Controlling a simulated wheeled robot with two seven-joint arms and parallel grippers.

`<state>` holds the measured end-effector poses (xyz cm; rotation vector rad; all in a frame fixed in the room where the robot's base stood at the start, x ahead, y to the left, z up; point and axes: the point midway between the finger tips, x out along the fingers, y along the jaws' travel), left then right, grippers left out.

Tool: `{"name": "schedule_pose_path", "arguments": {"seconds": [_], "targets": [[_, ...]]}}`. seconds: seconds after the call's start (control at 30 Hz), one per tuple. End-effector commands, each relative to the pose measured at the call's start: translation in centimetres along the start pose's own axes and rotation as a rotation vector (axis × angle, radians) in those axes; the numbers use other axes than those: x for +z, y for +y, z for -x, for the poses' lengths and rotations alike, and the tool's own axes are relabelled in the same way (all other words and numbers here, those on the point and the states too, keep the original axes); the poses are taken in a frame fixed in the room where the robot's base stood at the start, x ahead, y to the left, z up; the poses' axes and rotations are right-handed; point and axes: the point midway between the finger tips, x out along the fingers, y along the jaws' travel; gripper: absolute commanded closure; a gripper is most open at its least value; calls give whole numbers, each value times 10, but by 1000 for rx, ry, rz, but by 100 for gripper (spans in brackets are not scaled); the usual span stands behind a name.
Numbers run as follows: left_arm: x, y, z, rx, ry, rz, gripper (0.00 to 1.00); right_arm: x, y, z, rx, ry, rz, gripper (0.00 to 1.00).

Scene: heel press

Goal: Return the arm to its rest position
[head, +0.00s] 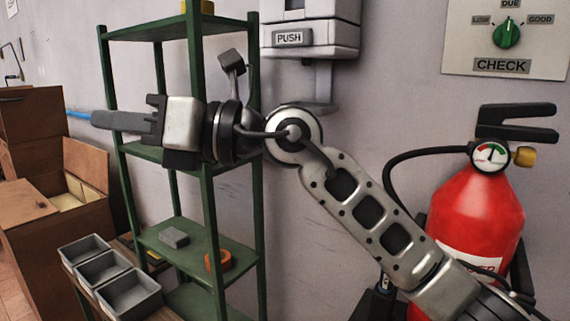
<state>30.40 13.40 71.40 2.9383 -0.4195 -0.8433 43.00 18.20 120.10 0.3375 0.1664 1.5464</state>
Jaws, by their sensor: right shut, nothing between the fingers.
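My right arm (365,222) comes in from the lower right and reaches across to the left, raised in front of the wall and the green shelf. My right gripper (98,119) is at the left end of the arm and points left. Its dark fingers are together with nothing between them. It hangs in the air in front of the shelf's upper part, apart from the things around it as far as I can see. My left gripper is not in view.
A green shelf rack (258,215) stands behind the gripper. A push dispenser (310,40) and a check dial panel (505,40) are on the wall. A red fire extinguisher (475,215) is at right, behind the forearm. Grey bins (130,293) and cardboard boxes (60,240) are lower left.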

Motion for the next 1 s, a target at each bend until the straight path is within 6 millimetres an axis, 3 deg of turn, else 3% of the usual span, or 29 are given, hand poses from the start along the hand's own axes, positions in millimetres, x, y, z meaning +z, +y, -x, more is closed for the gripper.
{"name": "schedule_pose_path", "arguments": {"seconds": [0.03, 0.27, 0.37, 0.5, 0.57, 0.67, 0.8, 0.9, 1.0], "targets": [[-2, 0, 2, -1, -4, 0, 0, -6, -6, 14, 48, -99, -166, 100], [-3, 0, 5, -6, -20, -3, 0, -37, -58, 100, 147, -589, -851, 100], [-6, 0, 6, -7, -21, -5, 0, -71, -90, 148, 132, -812, -1141, 100], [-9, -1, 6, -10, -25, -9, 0, -144, -123, 217, 62, -1121, -1523, 100], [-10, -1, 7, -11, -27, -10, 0, -181, -130, 243, 16, -1243, -1669, 100], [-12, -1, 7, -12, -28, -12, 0, -247, -129, 283, -74, -1436, -1896, 100], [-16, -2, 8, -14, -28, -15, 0, -337, -103, 328, -221, -1681, -2180, 100], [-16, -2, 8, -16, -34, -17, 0, -388, -75, 350, -322, -1818, -2338, 100], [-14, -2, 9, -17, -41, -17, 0, -422, -49, 363, -402, -1916, -2451, 100]]}}
